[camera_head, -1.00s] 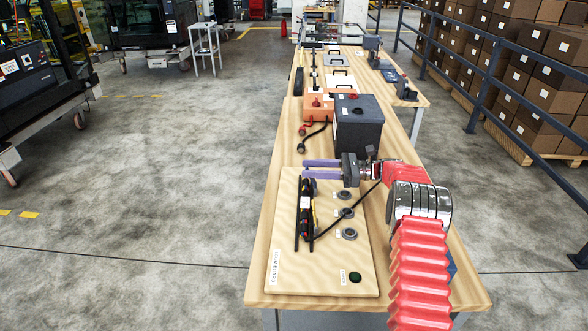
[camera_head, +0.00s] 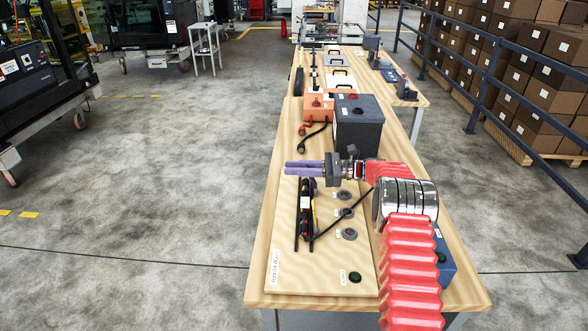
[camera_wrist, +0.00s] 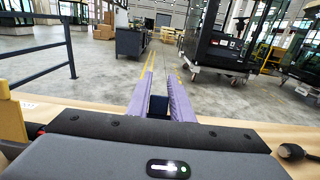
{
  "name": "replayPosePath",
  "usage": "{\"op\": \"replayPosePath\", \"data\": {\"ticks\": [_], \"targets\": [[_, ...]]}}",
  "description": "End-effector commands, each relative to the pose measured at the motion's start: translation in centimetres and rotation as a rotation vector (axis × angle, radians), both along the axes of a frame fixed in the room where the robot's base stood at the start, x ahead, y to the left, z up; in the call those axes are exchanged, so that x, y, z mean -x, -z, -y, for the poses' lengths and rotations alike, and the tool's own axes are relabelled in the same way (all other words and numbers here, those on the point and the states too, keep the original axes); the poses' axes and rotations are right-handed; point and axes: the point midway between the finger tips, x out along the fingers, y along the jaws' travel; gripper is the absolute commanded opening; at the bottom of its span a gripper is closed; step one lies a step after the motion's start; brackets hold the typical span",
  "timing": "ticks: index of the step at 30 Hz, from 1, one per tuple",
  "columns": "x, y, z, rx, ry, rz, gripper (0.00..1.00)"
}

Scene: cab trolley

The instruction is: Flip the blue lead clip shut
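My gripper (camera_head: 286,168) has two purple fingers and is held level above the far end of the wooden board (camera_head: 335,280), pointing left. The fingers (camera_wrist: 160,82) show a gap in the wrist view, so it is open. A dark blue block shape (camera_wrist: 158,105) appears between them; I cannot tell what it is. Black rails with small red and yellow parts (camera_head: 305,212) lie on the board, nearer than the gripper. A black lead (camera_head: 345,213) slants across the board. I cannot make out the blue lead clip; it is too small or hidden.
Round grey fittings (camera_head: 347,213) line the board's right part. A blue box (camera_head: 445,262) sits at the table's right edge, partly behind my arm.

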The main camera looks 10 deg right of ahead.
Motion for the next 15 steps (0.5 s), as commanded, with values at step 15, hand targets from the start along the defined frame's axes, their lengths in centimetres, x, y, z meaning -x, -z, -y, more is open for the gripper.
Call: {"op": "replayPosePath", "data": {"ticks": [15], "targets": [[-0.07,-0.01,0.02,0.0,0.002,0.001,0.0]]}}
